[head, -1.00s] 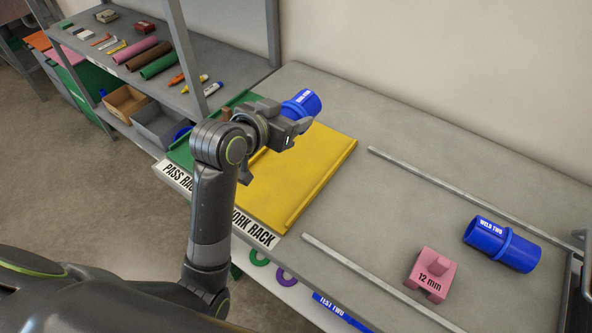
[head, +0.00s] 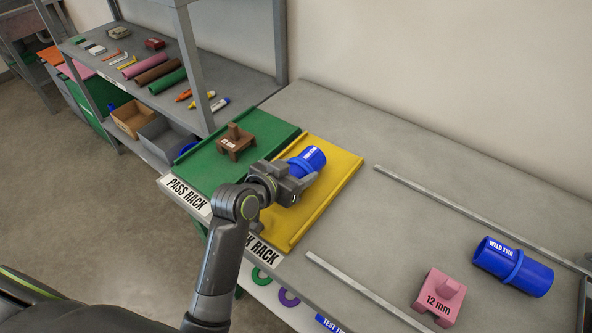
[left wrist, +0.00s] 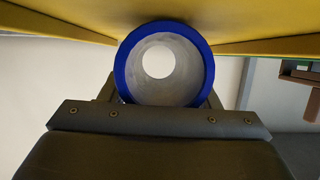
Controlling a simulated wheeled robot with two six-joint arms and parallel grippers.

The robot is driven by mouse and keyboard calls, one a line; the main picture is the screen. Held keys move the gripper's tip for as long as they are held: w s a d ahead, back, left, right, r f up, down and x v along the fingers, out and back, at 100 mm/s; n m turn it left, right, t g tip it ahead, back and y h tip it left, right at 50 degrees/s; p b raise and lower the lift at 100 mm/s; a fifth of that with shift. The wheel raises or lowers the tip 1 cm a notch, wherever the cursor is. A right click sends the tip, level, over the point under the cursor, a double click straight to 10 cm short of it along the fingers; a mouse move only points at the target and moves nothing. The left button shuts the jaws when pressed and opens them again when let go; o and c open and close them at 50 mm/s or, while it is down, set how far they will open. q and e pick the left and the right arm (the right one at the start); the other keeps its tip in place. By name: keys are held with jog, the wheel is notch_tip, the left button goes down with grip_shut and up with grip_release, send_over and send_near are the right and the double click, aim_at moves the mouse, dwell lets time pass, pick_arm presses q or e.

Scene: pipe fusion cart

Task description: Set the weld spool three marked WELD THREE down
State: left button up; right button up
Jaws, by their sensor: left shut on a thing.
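My left gripper (head: 294,185) is shut on a blue weld spool (head: 310,158) over the yellow work rack (head: 322,205). The spool's label is too small to read surely. The left wrist view looks through the spool's open end, a blue ring (left wrist: 207,62) with a pale bore, between the fingers. The yellow rack (left wrist: 255,20) shows right beside the ring there; I cannot tell whether the spool rests on it. My right gripper is not in view.
The green pass rack (head: 205,160) with a brown block (head: 236,143) adjoins on the left. On the bench to the right are a pink 12 mm block (head: 438,297), the WELD TWO spool (head: 512,266) and two metal rails (head: 440,205). The bench behind the yellow rack is clear.

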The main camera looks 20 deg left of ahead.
pick_arm(q)
jog(key=shift+f, duration=0.15)
jog(key=o, duration=1.1)
jog(key=shift+c, duration=0.2)
